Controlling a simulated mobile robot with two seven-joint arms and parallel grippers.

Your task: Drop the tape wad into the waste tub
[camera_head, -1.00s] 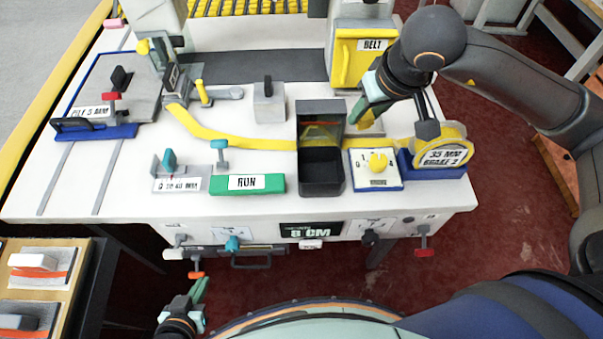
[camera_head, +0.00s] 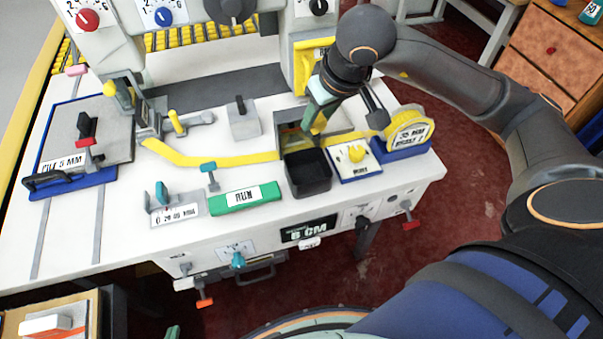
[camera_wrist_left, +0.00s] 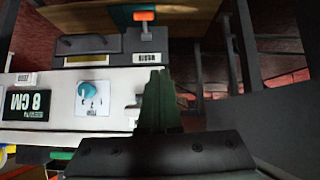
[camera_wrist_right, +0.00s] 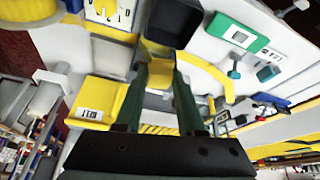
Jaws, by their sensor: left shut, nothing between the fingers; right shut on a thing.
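My right gripper (camera_head: 319,116) is shut on a small yellow piece, the tape wad (camera_wrist_right: 155,52), which shows between its fingertips in the right wrist view. In the head view the wad is partly hidden by the fingers. The gripper is just above the back of a black open-topped tub (camera_head: 308,181) on the table, which I take for the waste tub. The tub also shows beyond the wad in the right wrist view (camera_wrist_right: 175,22). My left gripper (camera_wrist_left: 155,100) is shut and empty, low in front of the table; only a green tip shows in the head view.
A yellow tape roll in a blue holder (camera_head: 402,146) and a yellow dial (camera_head: 356,153) stand right of the tub. A green RUN block (camera_head: 246,198) is on its left. Yellow tape (camera_head: 215,158) runs across the table behind. Knobs line the table's front panel.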

